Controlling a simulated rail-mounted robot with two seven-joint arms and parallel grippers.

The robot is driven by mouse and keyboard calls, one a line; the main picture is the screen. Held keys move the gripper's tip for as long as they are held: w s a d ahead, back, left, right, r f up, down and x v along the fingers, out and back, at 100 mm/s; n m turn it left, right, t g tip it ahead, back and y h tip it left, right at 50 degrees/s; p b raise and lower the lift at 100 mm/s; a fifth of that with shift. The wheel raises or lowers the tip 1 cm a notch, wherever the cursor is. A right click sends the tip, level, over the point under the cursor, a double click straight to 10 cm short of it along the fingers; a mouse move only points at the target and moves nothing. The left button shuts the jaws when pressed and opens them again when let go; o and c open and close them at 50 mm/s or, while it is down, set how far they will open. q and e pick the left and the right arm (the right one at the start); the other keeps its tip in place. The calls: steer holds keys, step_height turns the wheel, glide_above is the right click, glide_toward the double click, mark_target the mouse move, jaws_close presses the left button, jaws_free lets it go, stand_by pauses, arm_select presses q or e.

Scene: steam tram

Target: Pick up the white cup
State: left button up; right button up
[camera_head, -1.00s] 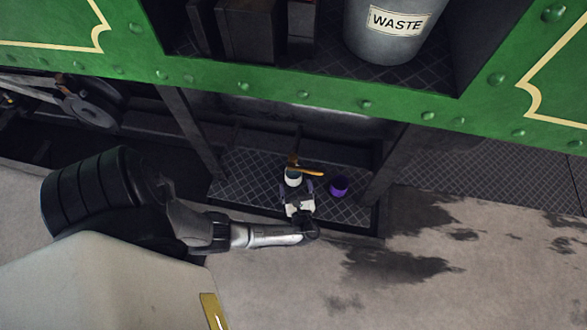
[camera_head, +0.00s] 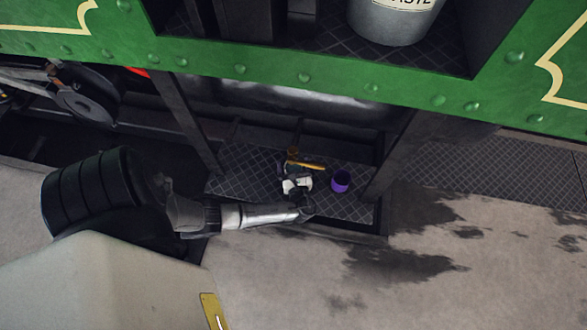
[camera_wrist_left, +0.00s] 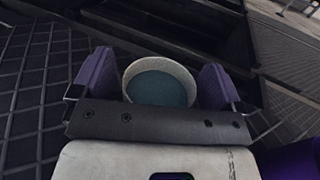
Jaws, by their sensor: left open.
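The white cup (camera_wrist_left: 160,68) has a pale rim and a blue-grey inside in the left wrist view. It stands between the two purple fingers of my left gripper (camera_wrist_left: 157,80), with a gap visible at each side. The gripper is open around it. In the head view my left gripper (camera_head: 295,174) is over the dark step, and it hides most or all of the cup. My right gripper is not in view.
A purple cup (camera_head: 341,181) stands close to the right of the gripper on the diamond-plate step (camera_head: 240,170). A yellow-handled tool (camera_head: 308,165) lies just behind the gripper. Dark posts flank the step, and the green tram side overhangs it.

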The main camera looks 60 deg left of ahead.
arm_select(q)
steer(key=shift+c, duration=0.2)
steer(key=c, duration=1.1)
steer(key=shift+o, duration=0.2)
